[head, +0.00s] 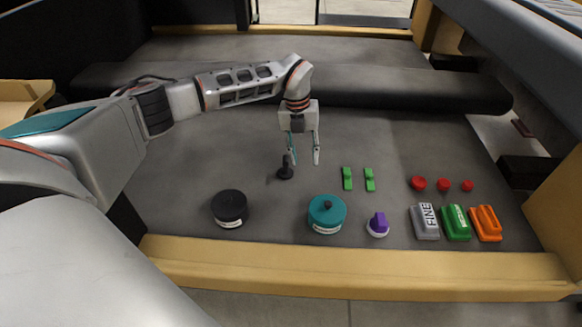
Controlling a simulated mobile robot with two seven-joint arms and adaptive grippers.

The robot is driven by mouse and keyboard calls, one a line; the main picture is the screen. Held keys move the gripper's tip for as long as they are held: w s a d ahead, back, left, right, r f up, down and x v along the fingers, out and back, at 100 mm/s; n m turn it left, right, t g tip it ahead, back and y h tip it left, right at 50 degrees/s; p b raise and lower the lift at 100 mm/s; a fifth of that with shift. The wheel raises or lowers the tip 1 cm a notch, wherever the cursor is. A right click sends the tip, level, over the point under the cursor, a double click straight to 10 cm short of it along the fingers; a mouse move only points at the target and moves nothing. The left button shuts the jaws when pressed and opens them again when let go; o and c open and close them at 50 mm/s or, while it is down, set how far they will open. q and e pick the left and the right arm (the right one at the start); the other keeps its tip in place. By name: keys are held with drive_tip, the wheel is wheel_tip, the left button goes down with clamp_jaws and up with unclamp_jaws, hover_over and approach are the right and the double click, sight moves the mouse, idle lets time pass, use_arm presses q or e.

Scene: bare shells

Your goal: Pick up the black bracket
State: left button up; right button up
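The black bracket (285,172) stands upright on the grey surface near the middle of the head view, with a round base and a narrow upper part. My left gripper (304,160) hangs above the grey surface with its two fingers pointing down and apart. It is open and nothing shows between the fingers. Its left fingertip overlaps or nearly meets the top of the bracket in the picture; I cannot tell whether they touch. My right gripper is not in view.
In front are a black round container (229,208), a teal container (327,214) and a purple-topped piece (378,225). To the right are two green pieces (369,180), red caps (418,183), and grey, green and orange blocks (456,222). A yellow edge (350,268) borders the front.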

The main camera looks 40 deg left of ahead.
sight(286, 159)
use_arm(q)
drive_tip(key=shift+n+g+y, duration=0.3)
drive_tip(key=shift+n+y, duration=0.4)
drive_tip(key=shift+y, duration=0.2)
drive_tip(key=a+f, duration=0.1)
drive_tip(key=a, duration=0.1)
drive_tip(key=a+f+b, duration=0.1)
drive_tip(key=a, duration=0.2)
drive_tip(key=w+a, duration=0.1)
drive_tip(key=a, duration=0.1)
drive_tip(key=shift+a+f, duration=0.15)
drive_tip(key=shift+f, duration=0.25)
drive_tip(key=shift+a+f+b, duration=0.1)
drive_tip(key=shift+f+b, duration=0.5)
drive_tip(key=shift+f, duration=0.6)
wheel_tip(286, 159, down, 5)
drive_tip(key=shift+a+r+b, duration=0.1)
drive_tip(key=shift+r+b, duration=0.05)
drive_tip(key=shift+b, duration=0.7)
drive_tip(key=shift+r, duration=0.25)
clamp_jaws()
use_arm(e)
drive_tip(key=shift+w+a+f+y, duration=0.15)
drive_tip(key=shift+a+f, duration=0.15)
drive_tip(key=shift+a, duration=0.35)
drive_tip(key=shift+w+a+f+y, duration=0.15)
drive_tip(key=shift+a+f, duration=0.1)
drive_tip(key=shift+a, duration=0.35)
